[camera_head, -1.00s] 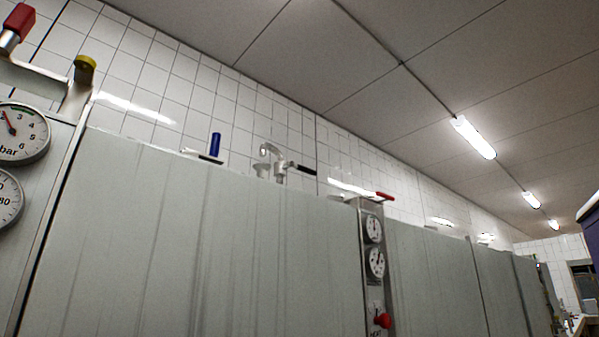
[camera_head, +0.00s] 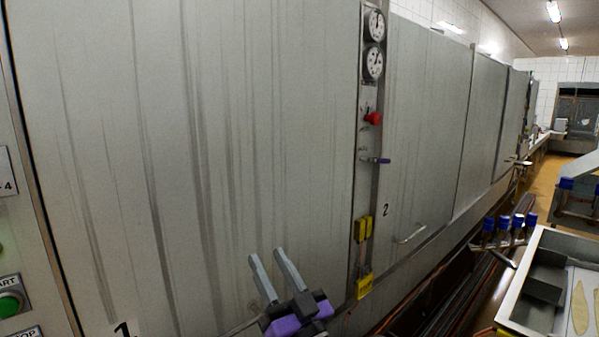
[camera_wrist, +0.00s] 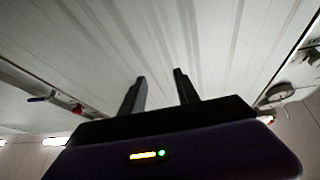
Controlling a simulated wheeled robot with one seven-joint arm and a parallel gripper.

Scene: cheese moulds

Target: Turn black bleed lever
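My gripper (camera_head: 266,254) is low in the head view, in front of the big grey panel marked 1. Its two grey fingers stand apart with nothing between them. The wrist view shows the same dark fingers (camera_wrist: 160,76) spread and empty, facing the pale panel.
The column (camera_head: 368,190) carries two gauges (camera_head: 374,42) and yellow parts (camera_head: 362,228). Grey panels (camera_head: 425,120) run away to the right. A control panel with a green button (camera_head: 10,305) is at left. A tray (camera_head: 512,315) and blue-topped fittings (camera_head: 503,222) are at lower right.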

